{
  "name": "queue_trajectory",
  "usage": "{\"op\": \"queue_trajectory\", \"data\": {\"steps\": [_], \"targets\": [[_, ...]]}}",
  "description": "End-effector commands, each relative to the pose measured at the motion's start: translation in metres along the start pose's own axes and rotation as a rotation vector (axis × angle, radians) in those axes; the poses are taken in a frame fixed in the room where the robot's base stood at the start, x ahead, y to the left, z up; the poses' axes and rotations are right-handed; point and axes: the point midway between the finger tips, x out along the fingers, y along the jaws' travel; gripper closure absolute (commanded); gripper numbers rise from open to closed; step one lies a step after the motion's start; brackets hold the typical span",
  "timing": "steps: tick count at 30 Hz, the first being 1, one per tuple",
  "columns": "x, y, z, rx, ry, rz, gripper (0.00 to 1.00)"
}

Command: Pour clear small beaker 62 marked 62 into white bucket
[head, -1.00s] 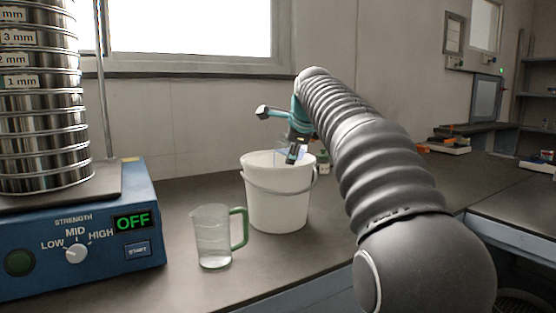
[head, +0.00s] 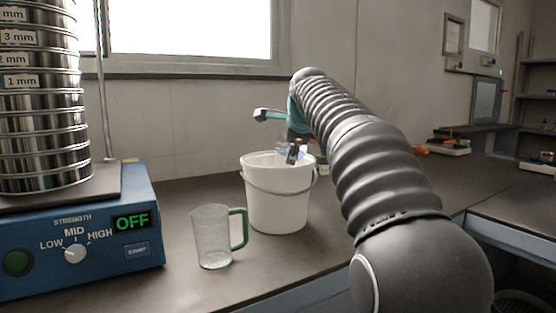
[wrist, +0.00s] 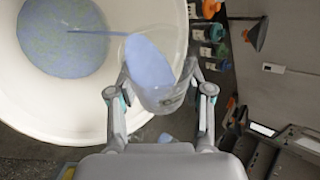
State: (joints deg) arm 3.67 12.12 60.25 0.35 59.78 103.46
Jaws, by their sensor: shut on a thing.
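My gripper (wrist: 160,95) is shut on a clear small beaker (wrist: 172,92) with bluish contents. In the wrist view the beaker is tilted over the white bucket (head: 277,207), and a thin bluish stream runs from its mouth into the bucket. The bucket also shows in the wrist view (wrist: 22,100), with a speckled blue-green layer inside. In the head view my gripper (head: 291,152) is above the bucket's rim, and the beaker is mostly hidden there. The number on the beaker cannot be read.
A clear jug with a green handle (head: 213,238) stands left of the bucket. A blue sieve shaker (head: 85,245) showing OFF, with a stack of sieves (head: 42,110), is at the left. Small items (wrist: 210,45) stand beside the bucket in the wrist view.

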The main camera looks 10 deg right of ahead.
Motion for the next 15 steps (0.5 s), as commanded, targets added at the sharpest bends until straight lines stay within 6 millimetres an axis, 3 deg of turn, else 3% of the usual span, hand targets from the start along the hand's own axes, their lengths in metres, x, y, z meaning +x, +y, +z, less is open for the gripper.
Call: {"op": "queue_trajectory", "data": {"steps": [15], "targets": [[-0.0012, -0.0010, 0.0009, -0.023, 0.019, -0.010, 0.87]]}}
